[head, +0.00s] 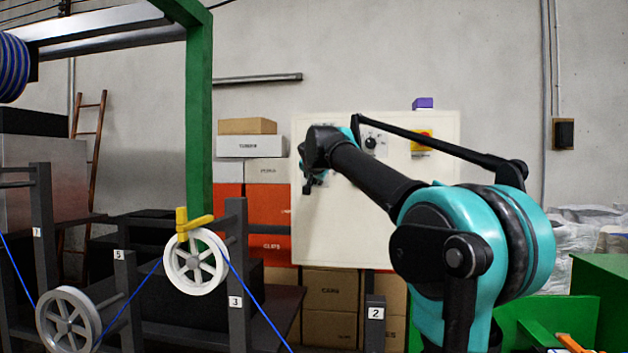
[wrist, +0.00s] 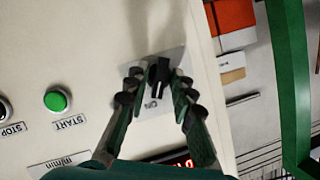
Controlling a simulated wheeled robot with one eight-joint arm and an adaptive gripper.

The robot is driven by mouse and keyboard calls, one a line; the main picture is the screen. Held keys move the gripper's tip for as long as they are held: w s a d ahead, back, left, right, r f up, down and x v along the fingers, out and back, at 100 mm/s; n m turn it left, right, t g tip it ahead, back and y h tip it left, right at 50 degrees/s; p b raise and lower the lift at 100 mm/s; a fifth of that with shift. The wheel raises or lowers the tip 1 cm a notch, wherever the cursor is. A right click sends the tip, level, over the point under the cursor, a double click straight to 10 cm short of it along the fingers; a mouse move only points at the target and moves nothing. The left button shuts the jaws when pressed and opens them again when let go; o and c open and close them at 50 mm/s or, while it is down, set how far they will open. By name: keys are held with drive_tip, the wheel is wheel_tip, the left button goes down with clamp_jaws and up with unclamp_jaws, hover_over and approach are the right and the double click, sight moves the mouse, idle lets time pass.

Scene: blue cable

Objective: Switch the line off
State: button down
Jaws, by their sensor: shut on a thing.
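The line's control panel is a cream board (head: 330,245) on the far side, partly covered by my arm. In the wrist view, a black rotary switch (wrist: 158,74) sits on a grey plate (wrist: 178,57) on the panel (wrist: 100,30). The plate's lettering looks like ON and appears upside down. My gripper (wrist: 155,88) has its two fingers on either side of the switch knob and is shut on it. In the head view my gripper (head: 314,172) is at the panel's left side, and the switch is hidden there.
A green START button (wrist: 57,101) and a dark STOP button (wrist: 4,109) are beside the switch. A red display (wrist: 182,161) is partly hidden by my gripper. Cartons (head: 268,205) stand left of the panel. A blue cable (head: 255,305) runs over wheels (head: 195,262).

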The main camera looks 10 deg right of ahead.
drive_tip(key=n+h, duration=0.1)
drive_tip(key=n, duration=0.1)
drive_tip(key=n+g+h, duration=0.1)
drive_tip(key=n+h, duration=0.1)
drive_tip(key=n, duration=0.1)
drive_tip(key=n+h, duration=0.2)
drive_tip(key=shift+w+a+n, duration=0.15)
drive_tip(key=shift+a+n, duration=0.15)
drive_tip(key=shift+n, duration=0.1)
idle(0.3)
drive_tip(key=shift+g, duration=0.3)
drive_tip(key=c, duration=1.6)
unclamp_jaws()
drive_tip(key=shift+w+d, duration=0.1)
drive_tip(key=v, duration=1.2)
